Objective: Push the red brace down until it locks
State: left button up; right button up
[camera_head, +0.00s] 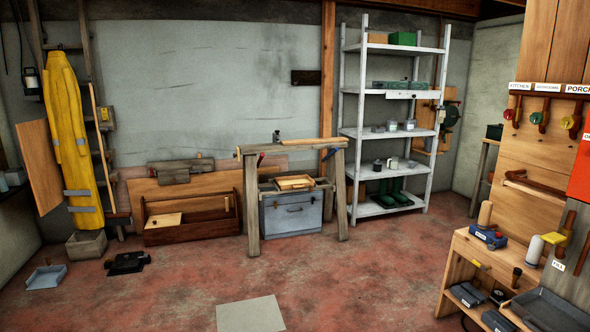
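No part clearly shows as a red brace. A wooden trestle (250,200) stands at the back middle with a plank on top. A small red part (261,159) shows near its left end, just under the plank, too small to tell whether it is a brace or whether it is locked. Another small dark blue and reddish part (329,154) shows near the right end. Neither of my grippers is in view.
A grey toolbox (291,213) sits under the trestle, with a wooden crate (190,217) to its left. A white shelf rack (357,130) stands to the right. A wooden workbench (462,262) fills the right foreground. The middle floor is mostly clear, with a flat grey square (250,314).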

aim_at(262, 155)
jog(key=i+j, duration=0.15)
jog(key=i, duration=0.35)
jog(key=i+j, duration=0.1)
jog(key=i, duration=0.45)
jog(key=i+j, duration=0.15)
jog(key=i, duration=0.35)
jog(key=i+j+z, duration=0.1)
jog(key=i, duration=0.45)
jog(key=i+j, duration=0.2)
jog(key=i, duration=0.3)
